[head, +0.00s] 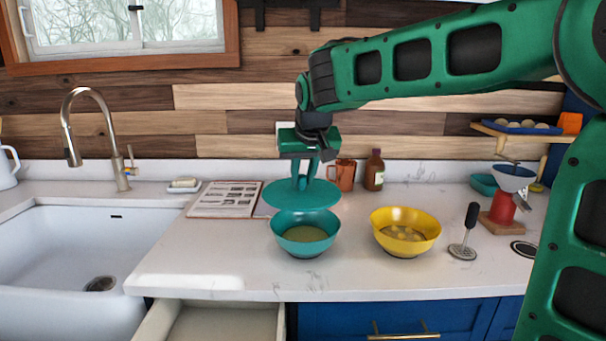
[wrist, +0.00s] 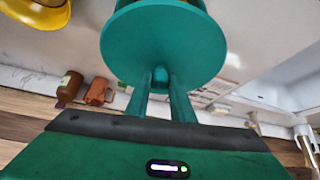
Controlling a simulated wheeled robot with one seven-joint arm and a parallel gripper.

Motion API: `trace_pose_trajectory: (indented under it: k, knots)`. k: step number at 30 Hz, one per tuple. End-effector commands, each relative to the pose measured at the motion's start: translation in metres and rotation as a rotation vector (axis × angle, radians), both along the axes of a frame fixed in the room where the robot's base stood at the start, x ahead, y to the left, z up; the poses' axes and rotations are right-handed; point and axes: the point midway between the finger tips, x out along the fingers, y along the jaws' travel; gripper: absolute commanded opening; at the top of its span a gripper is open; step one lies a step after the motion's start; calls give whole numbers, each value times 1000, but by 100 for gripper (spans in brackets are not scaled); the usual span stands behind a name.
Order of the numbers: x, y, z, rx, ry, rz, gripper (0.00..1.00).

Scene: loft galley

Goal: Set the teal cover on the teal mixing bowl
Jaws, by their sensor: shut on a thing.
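The teal cover (head: 285,196) is a flat round disc held level in the air. My gripper (head: 303,178) is shut on its upright handle; in the wrist view my gripper's fingers (wrist: 161,88) close on the knob of the cover (wrist: 185,42). The teal mixing bowl (head: 305,247) stands upright on the counter with pale yellowish contents. The cover is above and slightly behind the bowl in the head view, apart from it or nearly so; the exact gap is hard to tell. In the wrist view the cover hides most of the bowl.
A yellow bowl (head: 405,220) with pale pieces stands right of the teal bowl, with a masher (head: 464,249) beyond it. An orange mug (head: 343,174) and brown bottle (head: 374,171) stand behind. A printed sheet (head: 224,199) lies left. A drawer (head: 215,322) is open below the counter edge.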

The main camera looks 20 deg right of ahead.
Motion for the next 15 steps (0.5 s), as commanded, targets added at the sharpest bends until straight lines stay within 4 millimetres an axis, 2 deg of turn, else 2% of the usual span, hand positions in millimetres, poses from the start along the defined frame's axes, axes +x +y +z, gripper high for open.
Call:
trace_pose_trajectory:
  k: [6,15]
  knots:
    - [0,-12,-16,0,1,-16,0]
    - [0,-16,-36,0,1,-20,0]
